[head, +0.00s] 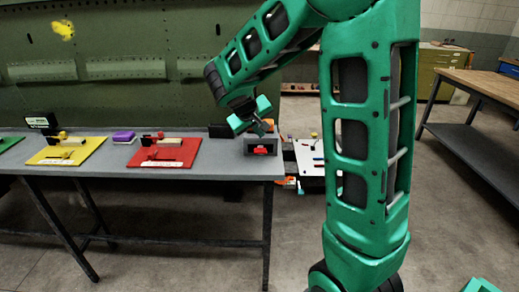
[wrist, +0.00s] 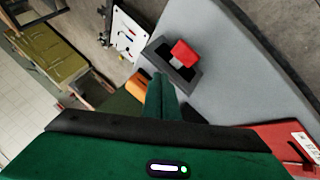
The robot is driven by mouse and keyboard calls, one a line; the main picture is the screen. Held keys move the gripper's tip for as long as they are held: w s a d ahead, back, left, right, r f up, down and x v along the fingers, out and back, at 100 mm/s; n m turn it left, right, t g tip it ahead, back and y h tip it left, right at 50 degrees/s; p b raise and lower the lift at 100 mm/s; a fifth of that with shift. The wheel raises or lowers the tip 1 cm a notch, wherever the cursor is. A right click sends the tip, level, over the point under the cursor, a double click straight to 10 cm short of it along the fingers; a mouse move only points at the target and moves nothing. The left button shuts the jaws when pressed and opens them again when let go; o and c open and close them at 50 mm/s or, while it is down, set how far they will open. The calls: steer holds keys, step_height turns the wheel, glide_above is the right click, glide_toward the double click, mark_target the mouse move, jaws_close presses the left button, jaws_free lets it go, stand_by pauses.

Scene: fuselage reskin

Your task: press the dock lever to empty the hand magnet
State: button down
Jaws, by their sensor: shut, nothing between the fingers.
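The dock is a dark grey box (head: 248,147) at the right end of the grey workbench (head: 205,150). My green gripper (head: 259,129) is just above the dock in the head view. In the wrist view its closed fingers (wrist: 160,78) end beside the dock's near edge, apart from the red lever. The gripper is shut and empty. I cannot make out the hand magnet.
A red board (head: 180,155) and a yellow board (head: 80,153) with tools lie left along the bench, with a purple block (head: 124,137) between. A white tool board (head: 308,157) is beyond the bench's right edge. A wooden table (head: 490,85) stands far right. A green fuselage panel (head: 100,95) rises behind.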

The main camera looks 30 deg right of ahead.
steer(key=shift+w+d+r, duration=0.1)
steer(key=shift+r, duration=1.35)
steer(key=s+d+m+g+y, duration=0.2)
steer(key=s+m+g, duration=0.1)
steer(key=s, duration=1.3)
steer(key=s+a+f+m+g+y, duration=0.1)
steer(key=s+a+f+y, duration=0.1)
steer(key=s, duration=0.7)
steer(key=s+a+f+m+y, duration=0.1)
steer(key=s+a, duration=0.3)
steer(key=s, duration=0.6)
steer(key=shift+s+f+g+y, duration=0.25)
steer(key=shift+f+g+y, duration=0.15)
steer(key=shift+f+y, duration=0.4)
steer(key=shift+r, duration=0.1)
steer(key=shift+w+f, duration=0.25)
steer(key=shift+w, duration=0.4)
